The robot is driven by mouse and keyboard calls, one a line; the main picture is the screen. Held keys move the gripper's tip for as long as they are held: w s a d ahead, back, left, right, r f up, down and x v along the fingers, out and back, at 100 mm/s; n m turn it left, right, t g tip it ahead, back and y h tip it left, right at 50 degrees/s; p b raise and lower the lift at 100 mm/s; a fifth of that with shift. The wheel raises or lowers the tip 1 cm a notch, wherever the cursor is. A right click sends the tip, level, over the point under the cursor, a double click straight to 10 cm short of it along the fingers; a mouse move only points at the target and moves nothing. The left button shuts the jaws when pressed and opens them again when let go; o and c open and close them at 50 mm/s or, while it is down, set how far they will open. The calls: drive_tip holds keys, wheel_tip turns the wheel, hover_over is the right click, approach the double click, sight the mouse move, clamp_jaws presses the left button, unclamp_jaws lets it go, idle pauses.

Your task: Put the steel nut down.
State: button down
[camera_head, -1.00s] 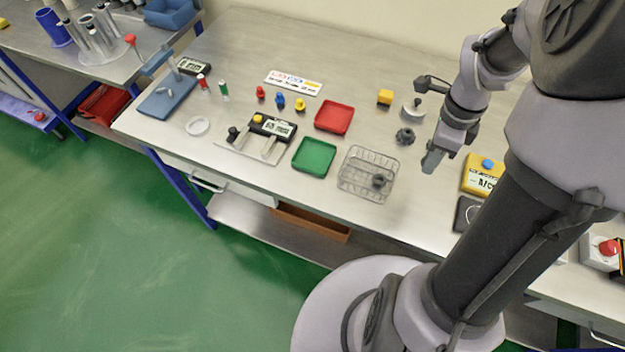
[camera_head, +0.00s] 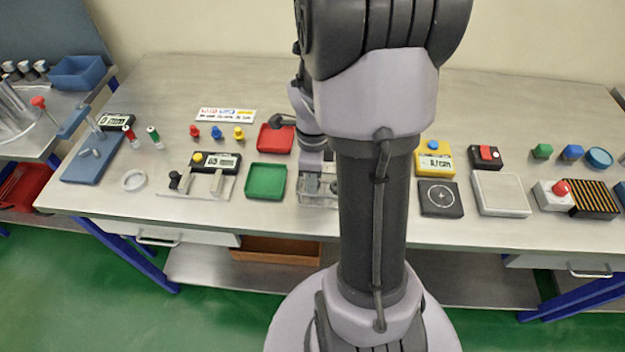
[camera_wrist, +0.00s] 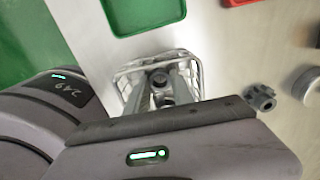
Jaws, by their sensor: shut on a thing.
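My gripper (camera_wrist: 168,95) is over the wire basket (camera_wrist: 122,78) in the wrist view, its fingers pointing down into it. It is shut on a small grey piece, which I take to be the steel nut (camera_wrist: 168,101); the fingers hide most of it. A dark round part (camera_wrist: 160,79) with a lighter centre shows in the basket beside the fingertips. In the head view the basket (camera_head: 318,204) is partly hidden behind my arm. I cannot tell whether the nut touches the basket floor.
A green tray (camera_head: 266,181) is just left of the basket, with a red tray (camera_head: 276,139) behind it. A dark toothed part (camera_wrist: 260,97) and a metal cylinder (camera_wrist: 306,84) stand on the bench to the basket's right in the wrist view.

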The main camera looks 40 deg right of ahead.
drive_tip(key=shift+f, duration=0.1)
drive_tip(key=c, duration=1.1)
unclamp_jaws()
